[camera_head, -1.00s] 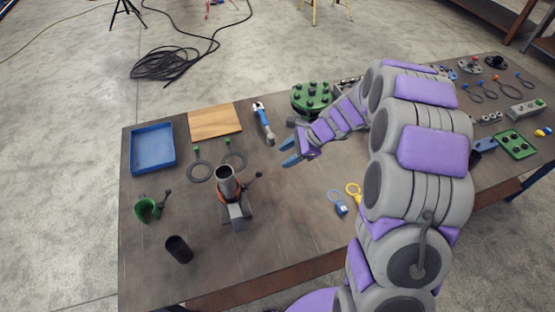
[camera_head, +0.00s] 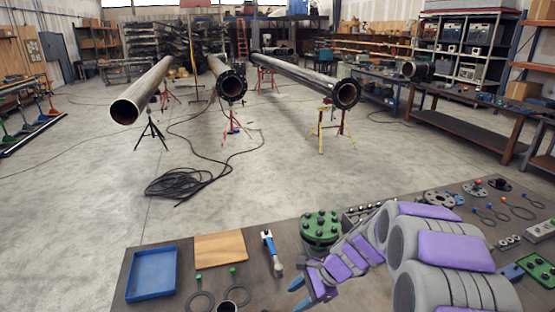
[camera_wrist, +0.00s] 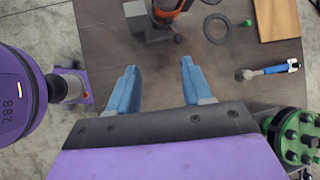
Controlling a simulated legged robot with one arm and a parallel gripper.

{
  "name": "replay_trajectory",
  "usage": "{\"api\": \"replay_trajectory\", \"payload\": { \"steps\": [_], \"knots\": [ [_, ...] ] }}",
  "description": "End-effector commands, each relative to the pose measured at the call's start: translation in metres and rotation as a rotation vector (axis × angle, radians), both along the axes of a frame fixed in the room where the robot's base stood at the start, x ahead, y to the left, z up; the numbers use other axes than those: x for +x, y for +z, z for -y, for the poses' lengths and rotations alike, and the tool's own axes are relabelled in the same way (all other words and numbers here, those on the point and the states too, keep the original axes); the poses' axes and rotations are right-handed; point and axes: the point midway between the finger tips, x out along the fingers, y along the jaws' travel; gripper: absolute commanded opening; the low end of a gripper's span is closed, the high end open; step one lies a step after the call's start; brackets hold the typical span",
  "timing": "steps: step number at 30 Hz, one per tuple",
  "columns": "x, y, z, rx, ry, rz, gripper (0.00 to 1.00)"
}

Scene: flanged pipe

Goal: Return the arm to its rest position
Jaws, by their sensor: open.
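My arm reaches over the workbench (camera_head: 262,247) from the lower right in the head view. My gripper (camera_head: 298,294) is near the bottom of that view, with its blue fingertips pointing left. In the wrist view my gripper (camera_wrist: 158,85) shows two blue fingers spread apart with nothing between them, above bare bench top. A clamp with an orange part (camera_wrist: 160,15) lies beyond the fingertips. The green flange with bolts (camera_head: 320,226) stands beside my forearm in the head view.
A blue tray (camera_head: 152,273), a wooden board (camera_head: 220,247), a blue-handled hammer-like tool (camera_head: 271,252) and gaskets (camera_head: 200,300) lie on the bench. Long pipes (camera_head: 145,92) rest on stands beyond it. Black cable (camera_head: 185,184) is coiled on the open floor.

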Motion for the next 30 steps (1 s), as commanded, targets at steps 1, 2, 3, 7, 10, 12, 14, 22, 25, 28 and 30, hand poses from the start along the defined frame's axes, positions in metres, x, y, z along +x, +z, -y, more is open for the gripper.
{"api": "replay_trajectory", "payload": {
  "steps": [1,2,3,7,10,12,14,22,25,28,30],
  "knots": [
    [-0.015,0.005,-0.003,-0.019,0.057,0.023,0.5],
    [-0.024,0.008,-0.004,-0.031,0.093,0.034,0.5],
    [-0.036,0.013,-0.005,-0.048,0.142,0.053,0.5],
    [-0.078,0.023,-0.006,-0.1,0.305,0.096,0.5],
    [-0.108,0.029,-0.003,-0.144,0.424,0.131,0.5],
    [-0.13,0.032,-0.001,-0.174,0.507,0.151,0.5],
    [-0.151,0.033,0.003,-0.199,0.578,0.164,0.5],
    [-0.235,0.033,0.026,-0.318,0.885,0.218,0.5],
    [-0.266,0.029,0.039,-0.36,0.994,0.227,0.5],
    [-0.294,0.025,0.051,-0.399,1.095,0.231,0.5],
    [-0.309,0.022,0.059,-0.421,1.153,0.231,0.5]
  ]
}}
